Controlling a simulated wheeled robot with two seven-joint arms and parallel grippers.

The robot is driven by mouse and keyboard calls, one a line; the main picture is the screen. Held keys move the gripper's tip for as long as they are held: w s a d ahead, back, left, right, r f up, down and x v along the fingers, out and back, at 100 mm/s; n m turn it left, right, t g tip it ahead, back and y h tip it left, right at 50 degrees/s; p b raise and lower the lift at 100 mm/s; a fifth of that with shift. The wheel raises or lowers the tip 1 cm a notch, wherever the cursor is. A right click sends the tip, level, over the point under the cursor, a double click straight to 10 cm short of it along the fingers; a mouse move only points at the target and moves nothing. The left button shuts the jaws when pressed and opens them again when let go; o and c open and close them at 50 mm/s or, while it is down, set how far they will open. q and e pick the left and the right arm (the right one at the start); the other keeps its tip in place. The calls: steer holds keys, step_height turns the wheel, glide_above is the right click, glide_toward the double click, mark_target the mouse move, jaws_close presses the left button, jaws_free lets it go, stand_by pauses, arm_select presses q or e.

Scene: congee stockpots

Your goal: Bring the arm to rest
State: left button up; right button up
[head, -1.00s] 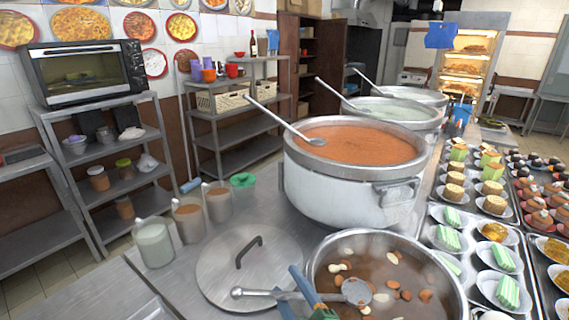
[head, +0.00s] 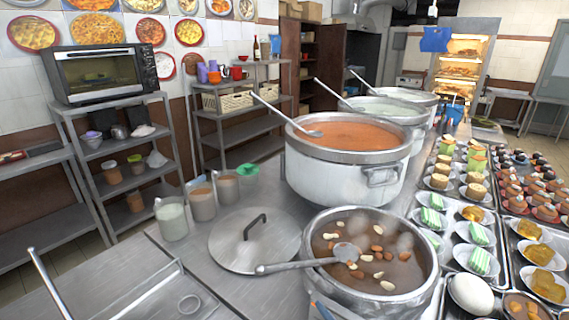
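The near stockpot (head: 432,283) of brown broth with pale and brown pieces stands at the front centre. A metal ladle (head: 300,264) lies across its left rim, its bowl at the broth and its handle sticking out left over the lid. A small blue tip, seemingly of my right gripper (head: 320,311), shows at the bottom edge beside the pot. The rest of it is out of frame, and its opening cannot be told. It looks apart from the ladle. My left gripper is not in view.
A lid (head: 230,257) lies flat left of the near pot. A large pot (head: 325,187) of orange congee stands behind it, with more pots beyond. Several cups (head: 173,222) line the left counter edge. Trays of small dishes (head: 463,285) fill the right.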

steer(key=s+d+f+m+g+h, duration=0.2)
steer(key=s+d+f+m+g, duration=0.4)
steer(key=s, duration=0.3)
steer(key=s+d+f+m+g+h, duration=0.25)
steer(key=s+d+f+g, duration=0.2)
steer(key=s+f, duration=0.7)
steer(key=f, duration=1.2)
steer(key=s+d+f+g, duration=0.1)
steer(key=s+d+f, duration=0.1)
steer(key=s+f, duration=0.8)
steer(key=shift+s+d, duration=0.3)
steer(key=shift+s, duration=0.75)
steer(key=shift+g, duration=0.25)
